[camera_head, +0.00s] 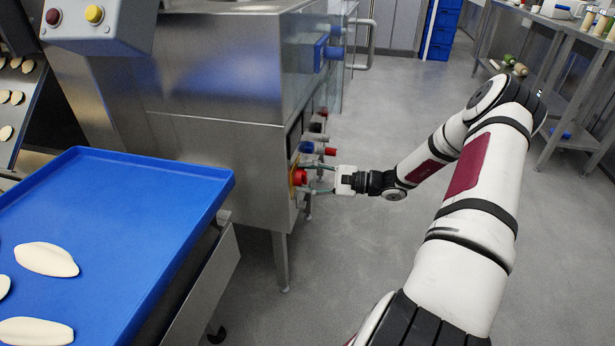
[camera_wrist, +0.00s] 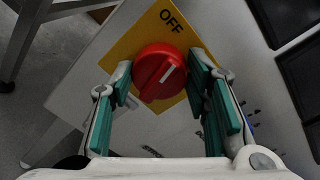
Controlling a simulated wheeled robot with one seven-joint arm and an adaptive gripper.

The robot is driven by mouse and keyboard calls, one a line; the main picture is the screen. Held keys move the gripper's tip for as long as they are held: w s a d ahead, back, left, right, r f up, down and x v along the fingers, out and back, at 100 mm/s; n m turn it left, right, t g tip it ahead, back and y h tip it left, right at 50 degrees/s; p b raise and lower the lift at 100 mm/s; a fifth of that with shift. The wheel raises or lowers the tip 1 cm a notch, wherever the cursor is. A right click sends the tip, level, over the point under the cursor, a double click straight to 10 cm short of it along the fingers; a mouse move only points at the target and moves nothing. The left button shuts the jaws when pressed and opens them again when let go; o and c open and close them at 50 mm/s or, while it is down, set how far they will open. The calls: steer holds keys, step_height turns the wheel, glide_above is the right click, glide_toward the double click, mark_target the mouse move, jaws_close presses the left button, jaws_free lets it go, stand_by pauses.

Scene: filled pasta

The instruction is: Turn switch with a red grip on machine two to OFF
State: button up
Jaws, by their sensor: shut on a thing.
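The red-grip switch (camera_wrist: 158,72) sits on a yellow square plate (camera_wrist: 127,47) on the machine panel. The word OFF is printed near the plate's top corner. A white line on the red grip slants toward the upper right in the wrist view and does not point at OFF. My gripper (camera_wrist: 161,88) has its green finger pads on both sides of the red grip, shut on it. In the head view the red switch (camera_head: 299,177) is on the machine's right side, with my gripper (camera_head: 318,180) reaching it from the right.
The steel machine (camera_head: 215,120) fills the middle left. Other red and blue parts (camera_head: 306,147) stick out just above the switch. A blue tray (camera_head: 110,200) with pale pasta lies at the left. The grey floor on the right is open, up to a steel table (camera_head: 560,50).

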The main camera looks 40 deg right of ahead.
steer(key=n, duration=0.5)
steer(key=shift+n+h, duration=0.3)
steer(key=shift+n, duration=0.3)
steer(key=o, duration=1.2)
steer(key=shift+s, duration=0.15)
steer(key=v, duration=1.1)
steer(key=shift+s+d+f, duration=0.15)
steer(key=shift+s+d, duration=0.1)
steer(key=shift+s, duration=0.1)
